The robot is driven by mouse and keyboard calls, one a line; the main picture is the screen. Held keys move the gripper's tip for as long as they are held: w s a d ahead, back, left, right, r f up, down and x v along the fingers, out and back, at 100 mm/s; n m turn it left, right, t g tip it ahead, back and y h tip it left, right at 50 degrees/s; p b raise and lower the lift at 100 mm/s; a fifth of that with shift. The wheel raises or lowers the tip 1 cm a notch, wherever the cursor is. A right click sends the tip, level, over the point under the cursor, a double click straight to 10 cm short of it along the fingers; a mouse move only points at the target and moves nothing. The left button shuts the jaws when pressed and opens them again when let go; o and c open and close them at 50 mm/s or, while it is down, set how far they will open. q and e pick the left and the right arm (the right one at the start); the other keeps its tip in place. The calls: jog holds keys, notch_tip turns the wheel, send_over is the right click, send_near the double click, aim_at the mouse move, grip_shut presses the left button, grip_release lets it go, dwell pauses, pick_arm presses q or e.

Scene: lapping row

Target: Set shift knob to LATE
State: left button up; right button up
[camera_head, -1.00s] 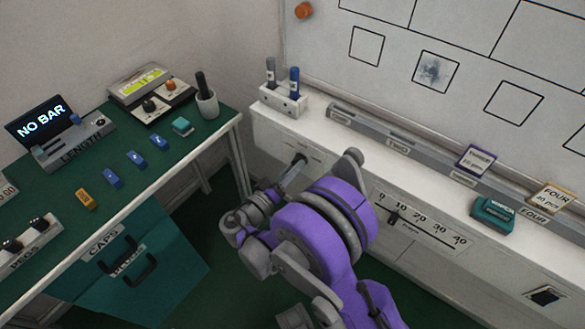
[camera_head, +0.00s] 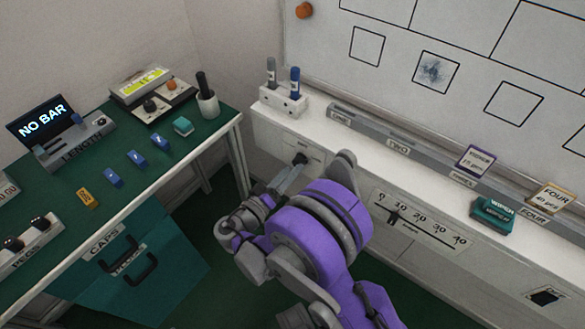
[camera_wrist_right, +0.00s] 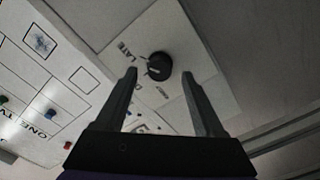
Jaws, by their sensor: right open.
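The shift knob (camera_head: 299,158) is a small black round knob on the white front panel below the whiteboard ledge. In the right wrist view the knob (camera_wrist_right: 160,66) stands on a pale plate with the word LATE beside it; other lettering on the plate is partly hidden or too blurred to read. A pale mark shows at the knob's side, but its setting is not clear. My right gripper (camera_head: 291,174) is open and empty, close in front of the knob. In the wrist view its fingers (camera_wrist_right: 161,80) point toward the knob, one on each side, apart from it.
A slider scale (camera_head: 420,222) is on the same panel, right of my right arm. The ledge above holds a marker holder (camera_head: 283,101) and a teal block (camera_head: 492,214). A green-topped table (camera_head: 150,150) with devices stands at the left.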

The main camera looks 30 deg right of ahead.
jog(key=v, duration=0.9)
jog(key=shift+p, duration=0.4)
jog(key=shift+d, duration=0.15)
